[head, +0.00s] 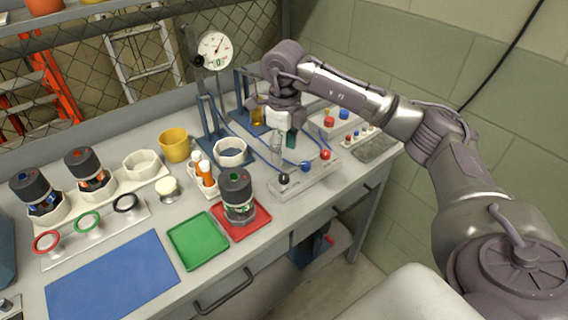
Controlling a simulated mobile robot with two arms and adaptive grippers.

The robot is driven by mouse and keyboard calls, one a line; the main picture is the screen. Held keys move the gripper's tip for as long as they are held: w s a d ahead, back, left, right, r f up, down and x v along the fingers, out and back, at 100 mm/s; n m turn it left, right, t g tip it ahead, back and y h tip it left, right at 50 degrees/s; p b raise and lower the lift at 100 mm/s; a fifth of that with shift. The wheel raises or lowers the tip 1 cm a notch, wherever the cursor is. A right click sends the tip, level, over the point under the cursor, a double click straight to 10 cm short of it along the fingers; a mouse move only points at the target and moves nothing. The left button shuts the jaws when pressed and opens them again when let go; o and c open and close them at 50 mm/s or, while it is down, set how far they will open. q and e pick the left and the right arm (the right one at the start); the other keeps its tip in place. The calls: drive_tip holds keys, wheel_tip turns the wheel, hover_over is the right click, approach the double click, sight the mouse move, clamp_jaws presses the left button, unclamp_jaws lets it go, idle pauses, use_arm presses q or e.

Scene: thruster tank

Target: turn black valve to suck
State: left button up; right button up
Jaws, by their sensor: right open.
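The black valve (284,178) is a small round black knob at the left front end of a pale manifold block (304,184) on the bench. A blue knob (305,167) and a red knob (325,154) stand in line with it, toward the right. My right gripper (284,146) points down above and behind the black valve. It is open, apart from the knob, with nothing clearly visible between its fingers. The valve's handle direction and any suck marking are too small to read. My left gripper is out of view.
Behind the gripper stand blue frames with tubing and a round gauge (214,49). A black-topped thruster (238,194) on a red tray (255,222) stands left of the manifold. A green tray (198,240) and blue mat (112,280) lie farther left. The bench front near the manifold is clear.

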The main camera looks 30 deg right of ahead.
drive_tip(key=shift+r, duration=1.7)
